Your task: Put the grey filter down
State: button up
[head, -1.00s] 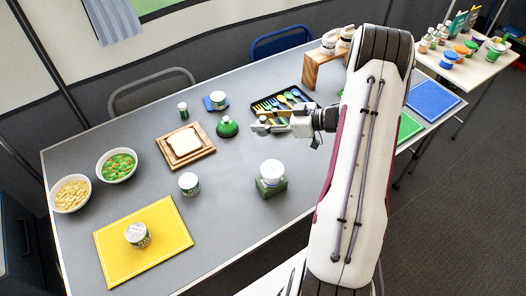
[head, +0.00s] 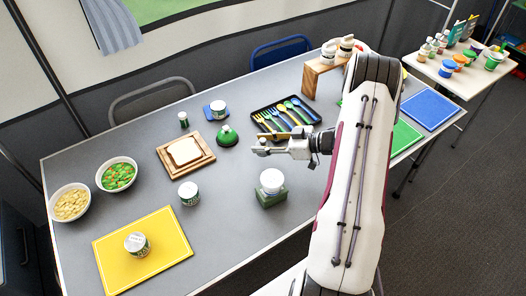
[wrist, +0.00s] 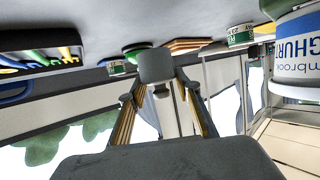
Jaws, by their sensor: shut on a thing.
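My gripper (head: 266,145) is in front of the cutlery tray, pointing left. In the wrist view my gripper (wrist: 160,88) has its two fingers, with gold-coloured sides, closing in on a small grey block (wrist: 155,64), which appears to be the grey filter. It is shut on this block. In the head view the filter is too small to tell apart clearly from the fingertips. The table (head: 225,233) lies below; I cannot tell the exact height of the filter above it.
A green dome-shaped thing (head: 227,137) stands just left of my gripper. The cutlery tray (head: 309,105) is behind it. A labelled tub (head: 189,194) and yellow board (head: 173,258) lie front left. Bare table lies between these.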

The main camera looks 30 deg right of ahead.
jog(key=shift+f, duration=0.25)
jog(key=shift+f, duration=0.1)
jog(key=shift+f, duration=1.75)
jog(key=shift+f, duration=0.1)
jog(key=o, duration=1.2)
jog(key=shift+c, duration=0.2)
jog(key=v, duration=1.2)
